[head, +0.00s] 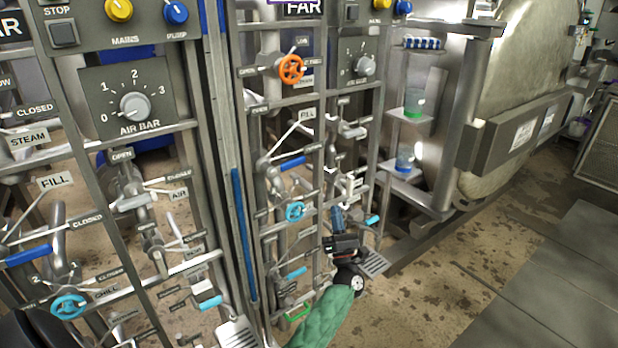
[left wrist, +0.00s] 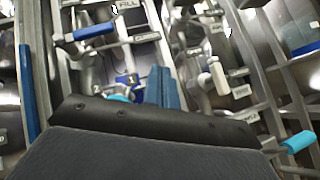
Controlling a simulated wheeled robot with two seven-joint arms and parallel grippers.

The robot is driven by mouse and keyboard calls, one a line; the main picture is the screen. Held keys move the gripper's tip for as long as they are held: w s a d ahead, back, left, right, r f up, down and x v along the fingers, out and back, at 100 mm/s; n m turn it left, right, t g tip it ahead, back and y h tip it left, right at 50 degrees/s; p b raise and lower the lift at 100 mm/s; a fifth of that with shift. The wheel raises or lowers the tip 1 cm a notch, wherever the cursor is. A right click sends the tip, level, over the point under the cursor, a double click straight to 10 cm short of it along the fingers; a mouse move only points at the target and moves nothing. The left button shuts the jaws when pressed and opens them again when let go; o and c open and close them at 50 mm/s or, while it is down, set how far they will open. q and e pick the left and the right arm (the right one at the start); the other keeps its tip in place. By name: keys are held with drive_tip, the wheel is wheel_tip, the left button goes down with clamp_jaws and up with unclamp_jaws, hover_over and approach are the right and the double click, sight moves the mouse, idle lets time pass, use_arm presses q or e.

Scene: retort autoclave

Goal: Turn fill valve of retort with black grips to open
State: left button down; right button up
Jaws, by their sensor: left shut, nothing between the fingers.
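A valve with a blue lever grip (head: 292,163) sits on the further panel, below and left of a FILL label (head: 307,114). In the left wrist view the blue grip (left wrist: 90,32) is at upper left, below a FILL label (left wrist: 128,4). The nearer panel also has a FILL label (head: 55,181) and a blue lever (head: 28,256). I cannot make out which retort has black grips. My left gripper (head: 338,217) is in front of the further panel, right of and below its blue lever and apart from it. Its blue fingers (left wrist: 163,88) are shut and empty. My right gripper is not in view.
An orange handwheel (head: 291,69) and a light-blue handwheel (head: 295,211) are on the further panel. Steel pipes and frame bars crowd around my gripper. A large steel vessel (head: 520,100) stands to the right. The floor (head: 480,285) at lower right is clear.

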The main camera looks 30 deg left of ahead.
sight(287, 166)
use_arm(q)
drive_tip(key=s+a+n+g+y, duration=0.3)
drive_tip(key=s+n+g+y, duration=0.25)
drive_tip(key=n+g, duration=0.5)
drive_tip(key=w+a+r+n+p, duration=0.1)
drive_tip(key=a+r, duration=0.2)
drive_tip(key=r, duration=0.2)
drive_tip(key=w+a+r+n+y+p, duration=0.1)
drive_tip(key=a+r+n+p, duration=0.1)
drive_tip(key=a+r, duration=0.2)
wheel_tip(287, 166, up, 2)
drive_tip(key=shift+r, duration=0.2)
drive_tip(key=shift+w+d+n+b, duration=0.1)
drive_tip(key=shift+n+b, duration=0.15)
drive_tip(key=shift+b, duration=0.1)
drive_tip(key=shift+r+g, duration=0.15)
drive_tip(key=shift+g, duration=0.2)
drive_tip(key=shift+n+y+b, duration=0.25)
drive_tip(key=shift+n+b, duration=0.05)
drive_tip(key=shift+r+n+g+b, duration=0.1)
drive_tip(key=shift+n+g+b, duration=0.25)
drive_tip(key=shift+n+g, duration=0.05)
drive_tip(key=shift+w+g, duration=0.1)
drive_tip(key=shift+g, duration=0.2)
